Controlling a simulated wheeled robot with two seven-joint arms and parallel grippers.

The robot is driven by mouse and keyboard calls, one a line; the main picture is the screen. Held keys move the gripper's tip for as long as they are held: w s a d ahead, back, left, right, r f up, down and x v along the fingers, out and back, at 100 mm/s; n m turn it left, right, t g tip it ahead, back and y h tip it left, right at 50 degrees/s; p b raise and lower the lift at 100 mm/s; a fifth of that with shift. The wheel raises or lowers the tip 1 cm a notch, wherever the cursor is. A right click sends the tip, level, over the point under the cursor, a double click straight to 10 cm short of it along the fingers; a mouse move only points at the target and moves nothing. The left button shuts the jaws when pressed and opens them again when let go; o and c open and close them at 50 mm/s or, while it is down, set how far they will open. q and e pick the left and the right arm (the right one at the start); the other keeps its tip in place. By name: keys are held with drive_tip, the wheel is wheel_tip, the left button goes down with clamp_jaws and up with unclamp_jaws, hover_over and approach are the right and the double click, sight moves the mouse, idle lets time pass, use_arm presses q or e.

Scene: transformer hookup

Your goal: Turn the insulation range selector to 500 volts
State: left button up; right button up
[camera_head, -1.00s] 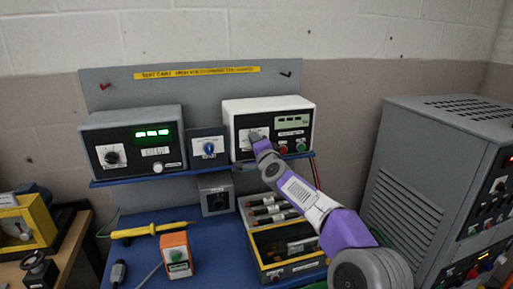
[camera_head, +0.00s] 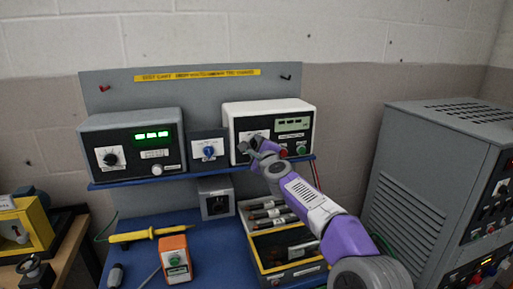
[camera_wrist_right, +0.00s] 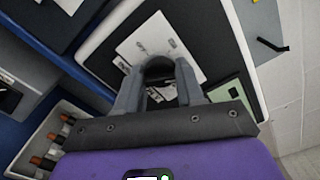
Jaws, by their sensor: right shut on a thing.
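The white insulation tester (camera_head: 268,107) stands on the right of the shelf, with a pale dial plate (camera_wrist_right: 142,38) on the left of its black front. The selector knob (camera_wrist_right: 159,66) sits on that plate, dark and mostly hidden by my fingers. My right gripper (camera_head: 252,145) is at the plate, shut on the knob; it also shows in the wrist view (camera_wrist_right: 158,78). The scale markings are too small and covered to read, so I cannot tell the setting. My left gripper is not in view.
A grey meter (camera_head: 132,132) with a green display stands at the left of the shelf, and a small blue-knob box (camera_head: 209,147) between. Red and green buttons (camera_head: 302,149) lie close right of my gripper. A probe tray (camera_head: 290,272) lies below my arm.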

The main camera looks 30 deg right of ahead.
drive_tip(key=shift+m, duration=0.3)
drive_tip(key=o, duration=1)
drive_tip(key=shift+b+v, duration=1.2)
drive_tip(key=shift+v, duration=2.6)
drive_tip(key=shift+d, duration=0.1)
drive_tip(key=shift+f, duration=0.1)
